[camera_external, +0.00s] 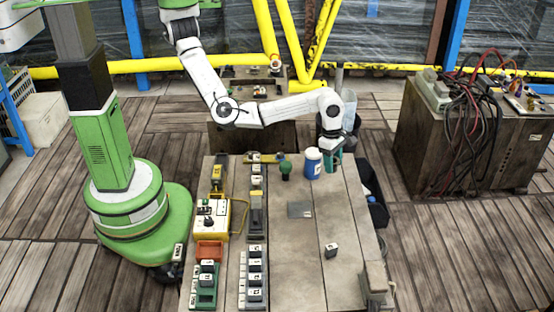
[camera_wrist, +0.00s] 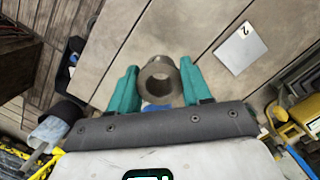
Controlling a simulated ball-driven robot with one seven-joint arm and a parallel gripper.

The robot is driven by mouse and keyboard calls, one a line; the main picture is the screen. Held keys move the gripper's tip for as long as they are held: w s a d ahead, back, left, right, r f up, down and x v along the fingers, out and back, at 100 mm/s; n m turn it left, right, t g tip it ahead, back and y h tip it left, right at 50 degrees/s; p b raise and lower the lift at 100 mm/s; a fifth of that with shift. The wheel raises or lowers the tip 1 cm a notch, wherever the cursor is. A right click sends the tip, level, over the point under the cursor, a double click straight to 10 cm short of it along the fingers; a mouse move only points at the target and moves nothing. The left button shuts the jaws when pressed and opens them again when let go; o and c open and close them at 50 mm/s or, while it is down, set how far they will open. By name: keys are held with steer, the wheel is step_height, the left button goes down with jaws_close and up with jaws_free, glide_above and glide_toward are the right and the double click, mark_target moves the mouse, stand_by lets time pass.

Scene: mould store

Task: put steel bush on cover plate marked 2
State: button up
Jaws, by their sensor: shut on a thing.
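The steel bush (camera_wrist: 160,68) is a grey ring seen end-on in the wrist view, between the teal fingers of my gripper (camera_wrist: 159,90). My gripper is shut on it. In the external view my gripper (camera_external: 333,163) is over the far right part of the table, and the bush is hidden there. The cover plate marked 2 (camera_wrist: 241,49) is a flat grey square on the table, to the upper right of the bush in the wrist view. In the external view the plate (camera_external: 300,210) lies near the middle of the table, and its top looks bare.
A blue and white tub (camera_external: 313,163) stands just left of my gripper, with a green knobbed object (camera_external: 285,168) further left. A yellow control box (camera_external: 212,218) and rows of blocks (camera_external: 254,275) fill the left side. A small grey block (camera_external: 331,250) stands nearer the front.

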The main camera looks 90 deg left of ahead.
steer(key=s+d+r+m+g+p, duration=0.15)
steer(key=s+m+p, duration=0.35)
steer(key=s, duration=0.7)
steer(key=s+d+r+m+p, duration=0.15)
steer(key=s+m+p, duration=0.3)
steer(key=s, duration=0.65)
steer(key=b, duration=0.3)
glide_above(300, 210)
steer(key=shift+h, duration=0.4)
steer(key=f, duration=0.5)
steer(key=a+f, duration=0.1)
steer(key=f, duration=0.2)
steer(key=shift+s+f, duration=0.2)
steer(key=shift+s, duration=0.05)
steer(key=shift+w+d+f+p, duration=0.1)
steer(key=shift+f+p, duration=0.05)
steer(key=shift+f, duration=0.75)
steer(key=shift+w+d+f+p, duration=0.1)
steer(key=shift+f+p, duration=0.05)
steer(key=shift+f, duration=0.75)
steer(key=shift+f, duration=0.15)
steer(key=o, duration=1.2)
